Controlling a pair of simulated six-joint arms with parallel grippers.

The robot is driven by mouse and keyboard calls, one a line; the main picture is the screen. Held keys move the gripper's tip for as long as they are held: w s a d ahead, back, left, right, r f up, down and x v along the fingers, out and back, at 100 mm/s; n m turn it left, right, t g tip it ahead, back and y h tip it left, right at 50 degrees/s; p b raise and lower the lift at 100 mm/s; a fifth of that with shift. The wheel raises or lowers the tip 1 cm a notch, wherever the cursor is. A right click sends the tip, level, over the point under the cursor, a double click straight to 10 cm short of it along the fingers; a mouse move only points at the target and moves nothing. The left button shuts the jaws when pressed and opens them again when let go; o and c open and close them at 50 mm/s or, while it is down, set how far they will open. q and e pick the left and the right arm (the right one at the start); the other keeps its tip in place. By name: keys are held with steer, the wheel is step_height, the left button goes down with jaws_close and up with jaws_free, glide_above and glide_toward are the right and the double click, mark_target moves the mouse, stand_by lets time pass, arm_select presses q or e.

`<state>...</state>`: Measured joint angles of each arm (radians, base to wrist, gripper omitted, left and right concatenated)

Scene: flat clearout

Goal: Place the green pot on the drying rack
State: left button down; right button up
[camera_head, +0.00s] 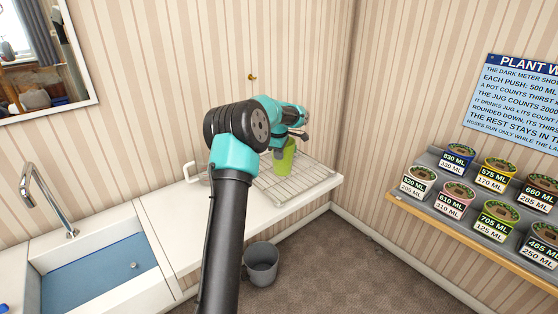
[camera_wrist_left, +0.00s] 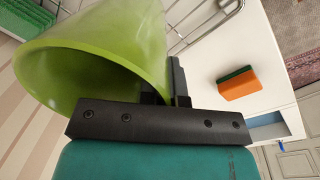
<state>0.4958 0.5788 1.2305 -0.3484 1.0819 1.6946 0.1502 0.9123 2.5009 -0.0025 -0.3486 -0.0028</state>
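The green pot (camera_head: 285,158) is at my left gripper (camera_head: 292,140), over the back part of the wire drying rack (camera_head: 300,188). In the left wrist view the pot (camera_wrist_left: 95,50) fills the upper left with its open mouth towards the camera. One finger of my left gripper (camera_wrist_left: 165,90) is at the inner side of the pot's wall and the other is outside, so it is shut on the wall. Rack wires (camera_wrist_left: 205,22) show behind the pot. I cannot tell whether the pot touches the rack. My right gripper is not in view.
A sink (camera_head: 95,270) with a tap (camera_head: 40,195) is at the left. A grey bucket (camera_head: 261,265) stands on the floor below the counter. Labelled pots (camera_head: 495,225) fill a shelf at the right. An orange and green sponge (camera_wrist_left: 238,83) lies on the counter.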

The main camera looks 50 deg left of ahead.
mark_target(279, 173)
arm_select(q)
steer(key=shift+w+a, duration=0.4)
steer(key=shift+a, duration=0.15)
steer(key=shift+w+a, duration=0.1)
steer(key=shift+w+f, duration=0.1)
steer(key=shift+f, duration=1.85)
steer(key=c, duration=1.3)
jaws_free()
steer(key=r, duration=0.8)
steer(key=s+r, duration=0.1)
steer(key=r, duration=0.3)
steer(key=shift+d+r, duration=0.1)
steer(key=shift+d, duration=0.15)
